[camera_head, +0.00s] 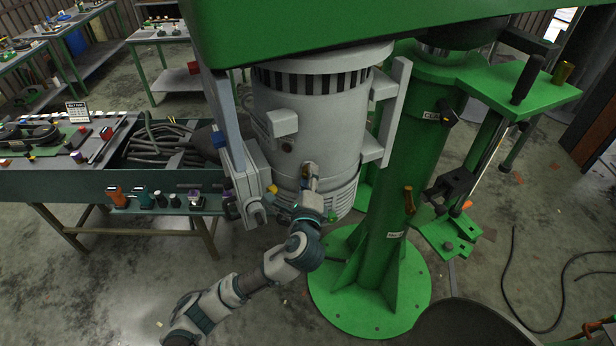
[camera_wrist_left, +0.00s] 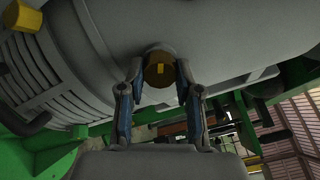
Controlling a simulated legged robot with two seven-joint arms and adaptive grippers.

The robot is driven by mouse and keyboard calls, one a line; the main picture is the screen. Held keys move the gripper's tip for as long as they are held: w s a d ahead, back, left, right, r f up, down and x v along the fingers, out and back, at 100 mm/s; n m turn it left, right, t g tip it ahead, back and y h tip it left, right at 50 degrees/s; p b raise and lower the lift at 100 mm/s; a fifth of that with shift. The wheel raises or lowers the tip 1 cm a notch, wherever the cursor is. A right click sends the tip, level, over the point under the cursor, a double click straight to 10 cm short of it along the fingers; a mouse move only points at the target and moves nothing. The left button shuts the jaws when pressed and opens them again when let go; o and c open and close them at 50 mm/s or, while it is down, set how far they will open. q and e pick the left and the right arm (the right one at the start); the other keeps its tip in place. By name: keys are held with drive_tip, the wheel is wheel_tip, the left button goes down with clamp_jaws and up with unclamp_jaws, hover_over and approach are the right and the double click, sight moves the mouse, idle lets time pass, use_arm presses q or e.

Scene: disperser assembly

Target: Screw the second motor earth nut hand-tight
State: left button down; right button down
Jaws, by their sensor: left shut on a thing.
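The grey motor (camera_head: 325,120) hangs upright under a green housing beside a green column. My left gripper (camera_head: 310,172) reaches up to the motor's lower front side. In the left wrist view the two fingertips of my left gripper (camera_wrist_left: 160,66) are shut on a round brass nut (camera_wrist_left: 159,73) with a yellow mark, against the motor's grey wall. The nut's thread and seating are hidden. A second brass-yellow part (camera_wrist_left: 22,15) sits on the motor at the upper left of the wrist view, apart from the fingers. My right gripper is not in view.
A grey box (camera_head: 245,185) stands at the motor's left. The green column (camera_head: 405,200) rises close on the right from a round base plate (camera_head: 330,290). A workbench (camera_head: 60,180) with tools and cables is at left. A black cable (camera_head: 510,290) lies on the floor.

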use_arm(q)
drive_tip(key=shift+d+f, duration=0.1)
drive_tip(key=shift+f, duration=0.4)
drive_tip(key=c, duration=0.8)
unclamp_jaws()
drive_tip(key=shift+s, duration=0.1)
drive_tip(key=shift+d+r, duration=0.1)
drive_tip(key=shift+r, duration=0.1)
drive_tip(key=s, duration=1.1)
drive_tip(key=shift+s+a, duration=0.25)
drive_tip(key=shift+s, duration=0.15)
drive_tip(key=shift+f, duration=0.1)
